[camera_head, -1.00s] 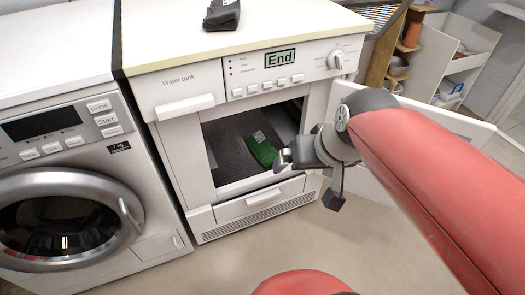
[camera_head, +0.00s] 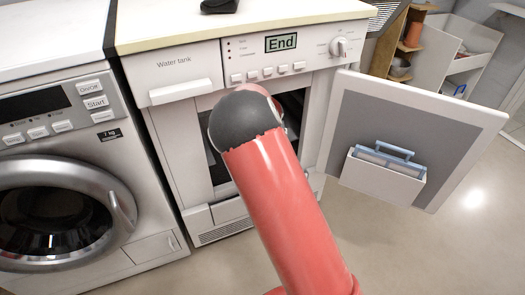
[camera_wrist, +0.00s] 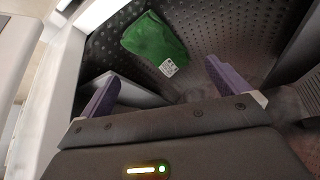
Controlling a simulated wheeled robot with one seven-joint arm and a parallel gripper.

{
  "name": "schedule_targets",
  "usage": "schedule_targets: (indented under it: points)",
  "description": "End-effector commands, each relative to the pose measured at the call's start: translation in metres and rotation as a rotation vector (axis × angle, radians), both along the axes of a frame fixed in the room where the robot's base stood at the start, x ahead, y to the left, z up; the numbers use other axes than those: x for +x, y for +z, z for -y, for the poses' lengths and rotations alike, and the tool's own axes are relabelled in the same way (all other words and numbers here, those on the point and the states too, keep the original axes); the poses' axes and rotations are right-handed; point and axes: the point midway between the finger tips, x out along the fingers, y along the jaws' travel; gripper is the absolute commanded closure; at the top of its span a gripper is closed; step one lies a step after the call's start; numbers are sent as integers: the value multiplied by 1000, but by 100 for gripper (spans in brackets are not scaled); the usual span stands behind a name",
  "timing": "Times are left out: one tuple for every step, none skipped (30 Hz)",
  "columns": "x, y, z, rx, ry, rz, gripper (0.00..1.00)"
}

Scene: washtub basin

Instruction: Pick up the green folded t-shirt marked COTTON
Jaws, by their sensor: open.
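The green folded t-shirt (camera_wrist: 155,42) lies on the dotted grey drum surface inside the dryer, in the upper middle of the wrist view. A small white printed label shows at its lower right corner; the print is too small to read. My gripper (camera_wrist: 160,90) is open and empty, its two purple-grey fingers apart, with the shirt ahead of and between them, not touched. In the head view my red arm covers the dryer opening (camera_head: 292,110), so the gripper and shirt are hidden there.
The dryer (camera_head: 180,62) shows "End" on its display. Its open door (camera_head: 420,115) stands to the right. A washing machine (camera_head: 60,150) stands to the left. A dark folded item (camera_head: 219,6) lies on the dryer top. The opening's pale rim (camera_wrist: 65,75) is close on the left.

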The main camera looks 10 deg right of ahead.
Motion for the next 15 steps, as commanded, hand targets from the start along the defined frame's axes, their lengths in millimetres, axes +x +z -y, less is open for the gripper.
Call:
schedule_targets:
  points:
    - [8, -18, -3, -34, 12, 4, 0]
    - [12, -25, -4, -52, 16, 10, 0]
    - [18, -34, -6, -73, 23, 18, 0]
    - [21, -39, -7, -87, 30, 23, 0]
    - [25, -44, -8, -100, 35, 29, 0]
    - [28, -50, -10, -115, 39, 34, 0]
    - [30, -53, -10, -124, 43, 38, 0]
    - [32, -55, -11, -132, 47, 40, 0]
    - [34, -57, -12, -140, 50, 45, 0]
    - [35, -59, -12, -143, 52, 47, 0]
    - [37, -62, -12, -146, 52, 47, 0]
    - [39, -65, -11, -148, 52, 47, 0]
    - [41, -67, -11, -148, 52, 48, 0]
    - [43, -70, -10, -147, 51, 48, 0]
    - [45, -74, -9, -147, 51, 47, 0]
